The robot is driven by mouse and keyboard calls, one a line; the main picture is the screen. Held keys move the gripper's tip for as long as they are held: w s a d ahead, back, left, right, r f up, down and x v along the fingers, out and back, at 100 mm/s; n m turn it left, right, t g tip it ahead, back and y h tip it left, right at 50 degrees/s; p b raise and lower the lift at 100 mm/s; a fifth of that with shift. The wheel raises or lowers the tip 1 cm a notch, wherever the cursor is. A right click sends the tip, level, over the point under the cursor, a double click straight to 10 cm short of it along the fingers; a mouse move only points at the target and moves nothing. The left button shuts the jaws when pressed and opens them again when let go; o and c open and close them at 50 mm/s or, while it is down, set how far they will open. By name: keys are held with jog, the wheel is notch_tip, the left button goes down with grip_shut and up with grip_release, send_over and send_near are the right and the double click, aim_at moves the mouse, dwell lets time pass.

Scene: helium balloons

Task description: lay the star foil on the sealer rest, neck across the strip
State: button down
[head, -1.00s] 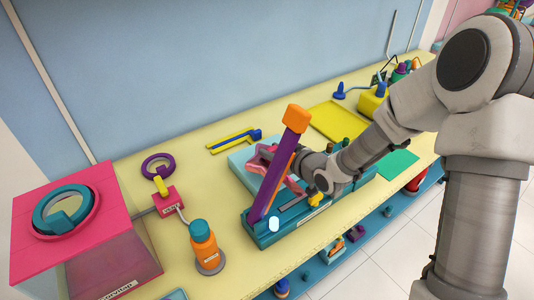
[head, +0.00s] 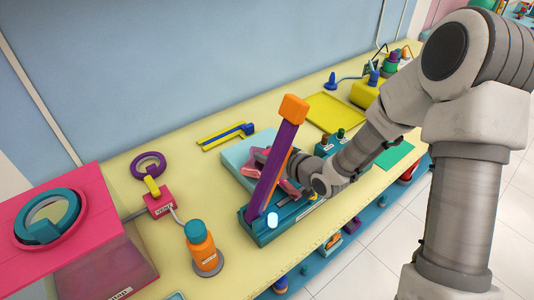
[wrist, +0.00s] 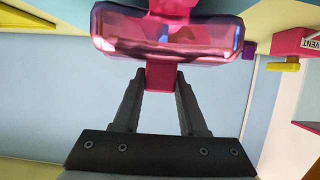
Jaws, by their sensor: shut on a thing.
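The star foil is a glossy pink balloon (head: 290,187), partly hidden behind the sealer's raised arm. My gripper (wrist: 160,82) is shut on its red-pink neck, and the shiny body (wrist: 165,36) is beyond the fingertips in the wrist view. The sealer has a teal base (head: 262,236) and a purple arm (head: 271,165) with an orange end, tilted up. A pale blue slab (head: 236,157), apparently the rest, lies behind it. The foil is over or close to the slab's near side; I cannot tell whether it touches. The strip is hidden by the arm and foil.
An orange bottle (head: 202,250) and a pink valve box (head: 159,202) stand left of the sealer. A pink-topped box (head: 90,205) is at far left. A yellow tray (head: 334,112) and green mat (head: 394,154) lie to the right. The wall is close behind.

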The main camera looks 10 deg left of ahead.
jog(key=shift+f+b, duration=0.4)
